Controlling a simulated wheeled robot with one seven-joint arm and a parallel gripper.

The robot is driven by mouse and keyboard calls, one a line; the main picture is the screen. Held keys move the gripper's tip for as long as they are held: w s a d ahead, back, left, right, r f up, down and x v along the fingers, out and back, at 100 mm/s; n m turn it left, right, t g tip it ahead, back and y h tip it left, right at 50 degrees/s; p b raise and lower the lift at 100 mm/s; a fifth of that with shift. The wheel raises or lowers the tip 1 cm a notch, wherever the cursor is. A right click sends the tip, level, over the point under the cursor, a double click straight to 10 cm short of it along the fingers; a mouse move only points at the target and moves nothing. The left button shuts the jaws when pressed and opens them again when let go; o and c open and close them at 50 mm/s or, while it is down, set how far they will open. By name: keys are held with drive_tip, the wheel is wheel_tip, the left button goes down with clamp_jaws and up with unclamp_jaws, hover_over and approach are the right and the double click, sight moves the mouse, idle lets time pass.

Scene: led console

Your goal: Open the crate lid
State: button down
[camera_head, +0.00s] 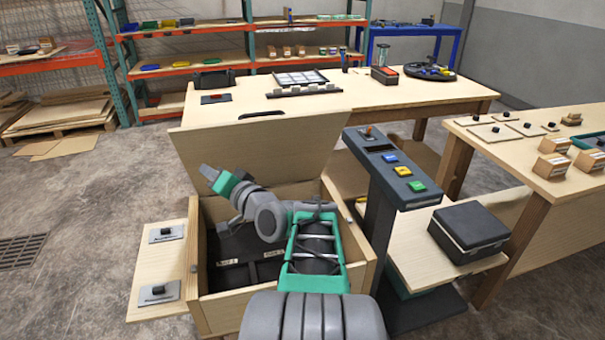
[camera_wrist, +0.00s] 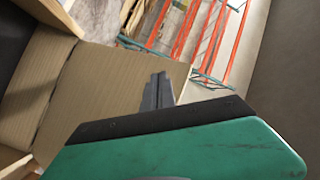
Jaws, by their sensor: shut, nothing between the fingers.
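The wooden crate (camera_head: 362,243) stands in front of me with its top open. Its lid (camera_head: 280,150) is raised, hinged at the far side and leaning back towards the table behind. Dark items with pale labels lie inside the crate. My gripper (camera_head: 208,172) is over the crate's left part, in front of the lid's inner face near its left side. In the wrist view my gripper (camera_wrist: 158,88) shows its fingers together and empty, with the pale wooden lid (camera_wrist: 100,95) behind them. I cannot tell whether the fingertips touch the lid.
A console post with coloured buttons (camera_head: 395,170) stands close on the crate's right. A side board with two switch plates (camera_head: 160,262) is at its left. A long table (camera_head: 400,95) is behind, and a black case (camera_head: 468,228) sits on a low shelf at right. Floor at left is clear.

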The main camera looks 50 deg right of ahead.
drive_tip(key=s+d+f+m+t+h+b, duration=0.25)
drive_tip(key=s+d+f+m+h, duration=0.2)
drive_tip(key=d, duration=0.45)
drive_tip(key=m+h+b, duration=0.3)
drive_tip(key=m+h, duration=0.6)
approach(298, 120)
drive_tip(key=shift+y, duration=0.25)
drive_tip(key=p+x, duration=0.3)
drive_tip(key=x, duration=0.4)
drive_tip(key=shift+s+d, duration=0.1)
drive_tip(key=shift+p, duration=0.3)
